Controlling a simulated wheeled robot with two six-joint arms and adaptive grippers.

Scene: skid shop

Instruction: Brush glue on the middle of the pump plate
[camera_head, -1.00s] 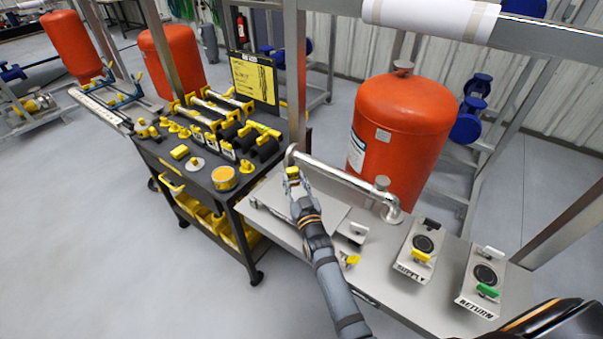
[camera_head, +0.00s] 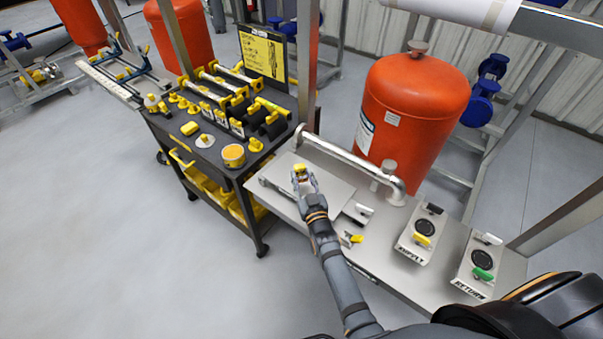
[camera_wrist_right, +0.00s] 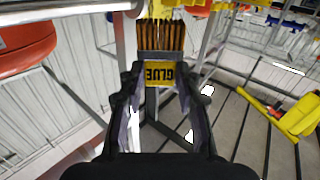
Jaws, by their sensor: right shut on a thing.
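My right gripper (camera_head: 304,184) is shut on the glue brush (camera_head: 300,169), over the left part of the workbench. The right wrist view shows the brush (camera_wrist_right: 160,38) with brown bristles and a yellow GLUE label between my right fingers (camera_wrist_right: 160,95). The pump plate appears to be the flat grey plate (camera_head: 329,187) on the bench, below and around the gripper in the picture. I cannot tell whether the bristles touch it. An orange-topped pot (camera_head: 233,153), perhaps the glue, stands on the black cart. My left gripper is not in view.
A silver pipe (camera_head: 345,157) runs behind the plate, before a red tank (camera_head: 415,105). The supply box (camera_head: 422,235) and return box (camera_head: 477,265) stand to the right on the bench. The black cart (camera_head: 205,160) with yellow parts is to the left.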

